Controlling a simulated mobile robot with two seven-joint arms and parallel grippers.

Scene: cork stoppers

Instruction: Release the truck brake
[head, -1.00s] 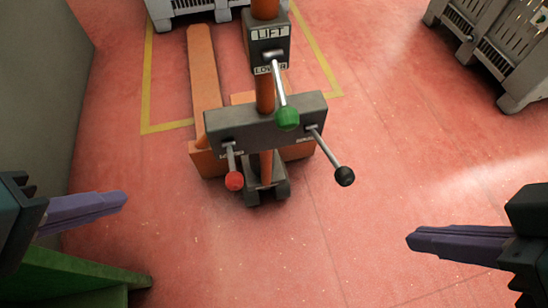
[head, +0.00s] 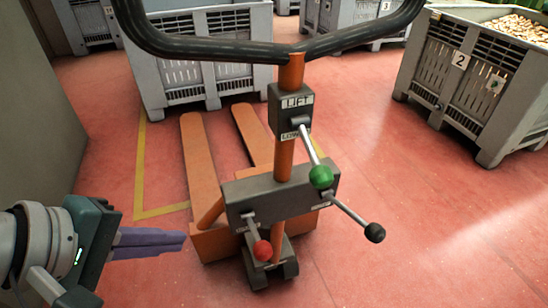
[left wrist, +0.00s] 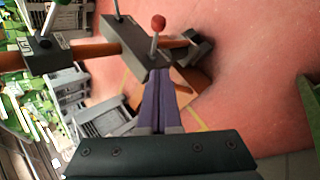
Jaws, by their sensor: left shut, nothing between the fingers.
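The orange pallet truck (head: 285,155) stands ahead with its forks pointing away. Its grey crossbar (head: 268,194) carries a lever with a red knob (head: 263,250) at left and one with a black knob (head: 375,233) at right. A green-knobbed lever (head: 320,177) comes from the box marked LIFT and LOWER. The crossbar labels are too small to read. My left gripper (head: 182,242) is shut and empty, left of the red knob and apart from it. In the left wrist view the red knob (left wrist: 158,22) shows beyond the fingertips (left wrist: 160,72). My right gripper is out of view.
The truck's black handle (head: 210,50) arches above the levers. A grey crate (head: 205,70) stands behind the forks, and a crate marked 2 (head: 465,85) stands at right. A grey wall (head: 35,120) is at left. The red floor at right is open.

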